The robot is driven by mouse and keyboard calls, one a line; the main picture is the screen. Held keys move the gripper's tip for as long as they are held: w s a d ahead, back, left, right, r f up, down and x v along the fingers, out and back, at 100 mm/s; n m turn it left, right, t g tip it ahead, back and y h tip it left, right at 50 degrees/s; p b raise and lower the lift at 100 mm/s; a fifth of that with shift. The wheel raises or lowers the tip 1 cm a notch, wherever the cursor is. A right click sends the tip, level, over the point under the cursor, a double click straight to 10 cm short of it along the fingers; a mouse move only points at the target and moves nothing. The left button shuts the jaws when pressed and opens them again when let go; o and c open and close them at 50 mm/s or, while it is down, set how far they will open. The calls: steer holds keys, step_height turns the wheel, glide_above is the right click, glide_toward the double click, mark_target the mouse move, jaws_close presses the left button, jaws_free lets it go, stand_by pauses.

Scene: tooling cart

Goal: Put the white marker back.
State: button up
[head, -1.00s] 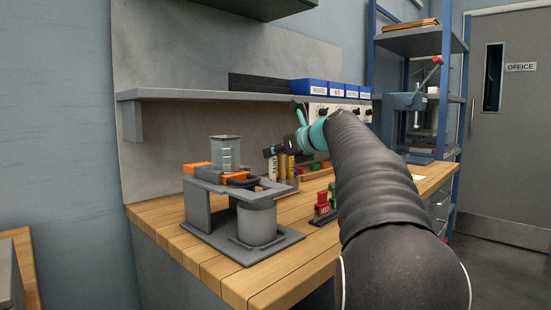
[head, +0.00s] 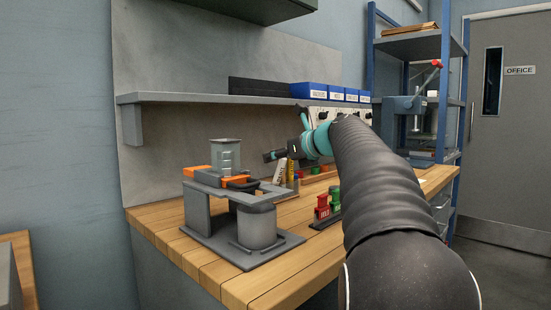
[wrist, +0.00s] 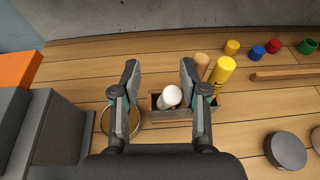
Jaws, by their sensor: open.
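The white marker (wrist: 172,96) stands in the left part of a small wooden holder (wrist: 209,106), between and just beyond my fingers in the wrist view. In the head view the white marker (head: 279,173) leans, its top to the right. Its lower end is hidden in the holder. My gripper (wrist: 160,72) is open, with a finger on each side of the marker and gaps between. In the head view my gripper (head: 269,156) is just above the marker, seen side-on. A yellow marker (wrist: 221,72) and a tan stick (wrist: 201,62) stand in the holder's right part.
A round tan-rimmed item (wrist: 104,121) lies beside the holder, partly behind my finger. Small coloured pieces (wrist: 258,52) and a grey disc (wrist: 287,149) are right. A shelf (head: 200,97) runs above.

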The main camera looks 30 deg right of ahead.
steer(key=v, duration=1)
steer(key=shift+s+r, duration=0.15)
steer(key=shift+s, duration=0.2)
